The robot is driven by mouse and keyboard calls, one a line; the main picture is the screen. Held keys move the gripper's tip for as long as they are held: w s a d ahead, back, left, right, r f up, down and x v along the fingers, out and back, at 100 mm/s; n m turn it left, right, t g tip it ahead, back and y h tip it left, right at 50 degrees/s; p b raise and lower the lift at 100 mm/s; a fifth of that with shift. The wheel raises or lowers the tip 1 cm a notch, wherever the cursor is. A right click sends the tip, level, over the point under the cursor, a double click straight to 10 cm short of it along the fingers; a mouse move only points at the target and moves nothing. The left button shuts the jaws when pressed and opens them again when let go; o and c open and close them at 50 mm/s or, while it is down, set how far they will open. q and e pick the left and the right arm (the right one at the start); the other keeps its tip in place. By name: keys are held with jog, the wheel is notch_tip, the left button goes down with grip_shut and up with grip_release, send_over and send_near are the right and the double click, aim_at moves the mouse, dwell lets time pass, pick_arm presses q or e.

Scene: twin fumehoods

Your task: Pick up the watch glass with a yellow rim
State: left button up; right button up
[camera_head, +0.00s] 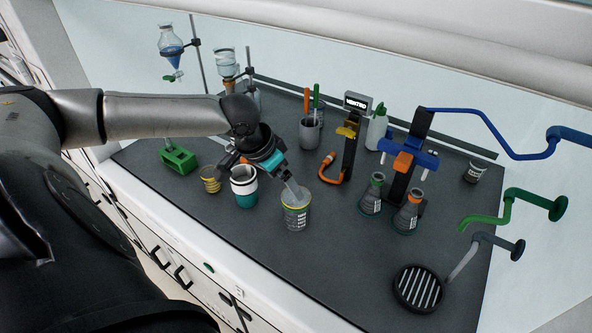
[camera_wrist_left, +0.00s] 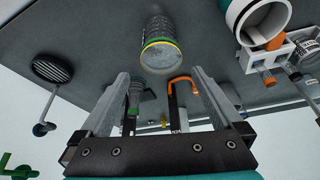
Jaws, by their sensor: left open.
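A round watch glass with a yellow rim (camera_wrist_left: 160,57) appears to lie over the mouth of a grey beaker (camera_head: 297,219). In the head view its pale top (camera_head: 295,197) is partly covered by my left gripper's fingers. In the wrist view the beaker (camera_wrist_left: 158,27) shows a green band beside the yellow rim. My left gripper (camera_head: 290,188) reaches in from the left, tilted down towards the beaker top. In the wrist view its two fingers (camera_wrist_left: 160,76) are apart with nothing between them, and the rim lies beyond the tips. My right gripper is not in view.
A white-and-teal container (camera_head: 243,188) stands just left of the beaker. A round black grate (camera_head: 418,288) lies front right. The bench in front is clear.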

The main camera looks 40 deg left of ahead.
aim_at(291, 200)
pick_arm(q)
jog(key=shift+x, duration=3.35)
jog(key=shift+c, duration=0.4)
grip_shut()
